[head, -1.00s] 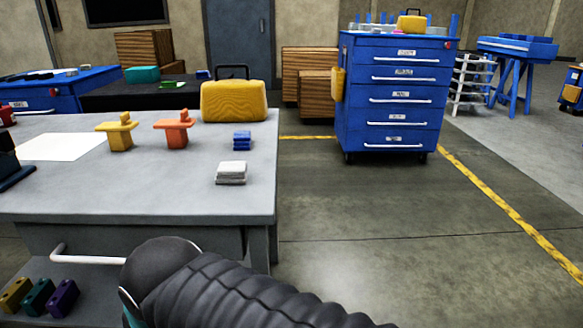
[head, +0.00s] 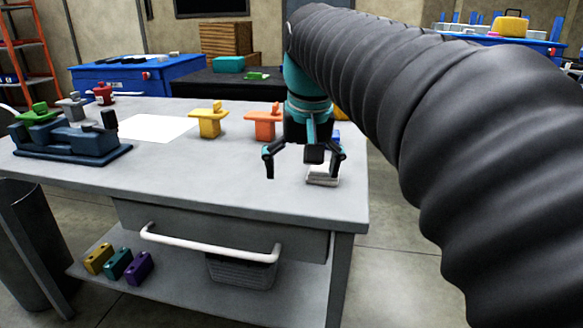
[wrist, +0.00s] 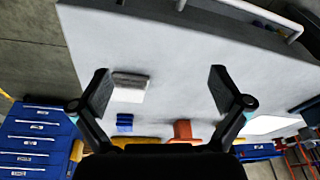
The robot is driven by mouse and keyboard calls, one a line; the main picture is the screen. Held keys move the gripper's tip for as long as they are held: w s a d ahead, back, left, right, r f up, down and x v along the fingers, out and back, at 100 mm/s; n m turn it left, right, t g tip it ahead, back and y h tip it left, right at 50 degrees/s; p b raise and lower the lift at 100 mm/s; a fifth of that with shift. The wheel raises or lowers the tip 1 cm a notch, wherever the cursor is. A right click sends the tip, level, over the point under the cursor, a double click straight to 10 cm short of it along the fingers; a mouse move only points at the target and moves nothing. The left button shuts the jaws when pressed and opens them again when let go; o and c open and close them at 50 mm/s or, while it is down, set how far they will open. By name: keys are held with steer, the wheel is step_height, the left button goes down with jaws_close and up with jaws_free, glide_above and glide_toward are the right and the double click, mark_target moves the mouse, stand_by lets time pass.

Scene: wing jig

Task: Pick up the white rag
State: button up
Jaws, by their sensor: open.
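The white rag (head: 322,178) lies folded on the grey table (head: 200,182), near its right end. In the head view it is partly hidden behind my gripper (head: 305,166). My gripper is open and empty, above the table, its fingers pointing down and spread, just left of and in front of the rag. In the wrist view the rag (wrist: 129,86) shows between the spread fingers, nearer the left one, and no finger touches it there.
A dark blue vise (head: 75,142) sits at the left. The table's front middle is clear.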

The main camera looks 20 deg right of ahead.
mark_target(323, 166)
steer(key=w+d+r+m+g, duration=0.3)
steer(key=w+d+r, duration=0.5)
steer(key=w, duration=0.1)
step_height(323, 166, down, 9)
steer(key=shift+s+d+r+b, duration=0.15)
steer(key=shift+b, duration=0.4)
steer(key=shift+d+f+b, duration=0.15)
steer(key=shift+f+b, duration=0.1)
steer(key=shift+f, duration=1.1)
steer(key=shift+d+f+b, duration=0.1)
steer(key=shift+f+b, duration=0.1)
steer(key=shift+f, duration=1.1)
